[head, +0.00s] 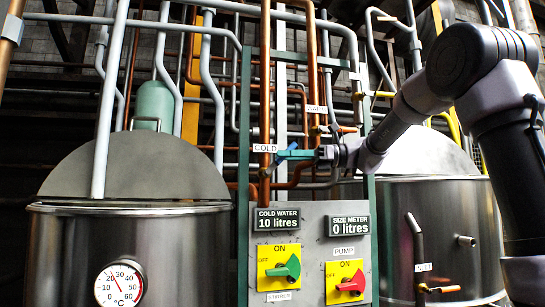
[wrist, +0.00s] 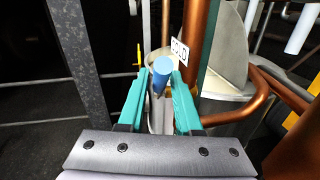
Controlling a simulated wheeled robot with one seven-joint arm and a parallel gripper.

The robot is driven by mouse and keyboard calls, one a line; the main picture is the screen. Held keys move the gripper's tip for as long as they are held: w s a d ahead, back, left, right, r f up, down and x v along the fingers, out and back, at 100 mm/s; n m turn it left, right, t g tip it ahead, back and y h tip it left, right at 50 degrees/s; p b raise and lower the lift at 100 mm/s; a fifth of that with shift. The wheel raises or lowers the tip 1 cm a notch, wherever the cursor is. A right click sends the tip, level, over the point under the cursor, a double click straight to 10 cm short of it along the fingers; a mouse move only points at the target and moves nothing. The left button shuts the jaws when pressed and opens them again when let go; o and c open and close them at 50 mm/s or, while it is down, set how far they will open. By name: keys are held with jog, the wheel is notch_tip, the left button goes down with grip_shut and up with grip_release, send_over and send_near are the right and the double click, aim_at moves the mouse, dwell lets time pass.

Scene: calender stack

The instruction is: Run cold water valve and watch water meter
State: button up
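The blue cold water valve handle (wrist: 162,66) stands between the teal fingertips of my gripper (wrist: 161,78) in the wrist view. The fingers are apart, one on each side of it; firm contact does not show. In the head view my gripper (head: 296,155) reaches in from the right to the pipes, beside the white COLD label (head: 265,148). The blue handle is small there and partly hidden by the fingers. The cold water meter (head: 277,220) on the grey panel reads 10 litres.
The size meter (head: 349,227) reads 0 litres. Below are a green stirrer switch (head: 288,268) and a red pump switch (head: 352,285). Steel tanks stand left (head: 60,250) and right (head: 448,225). Copper pipes (wrist: 196,50) run close to the right of my gripper.

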jog(key=shift+s+a, duration=0.15)
jog(key=shift+a, duration=1.75)
grip_shut()
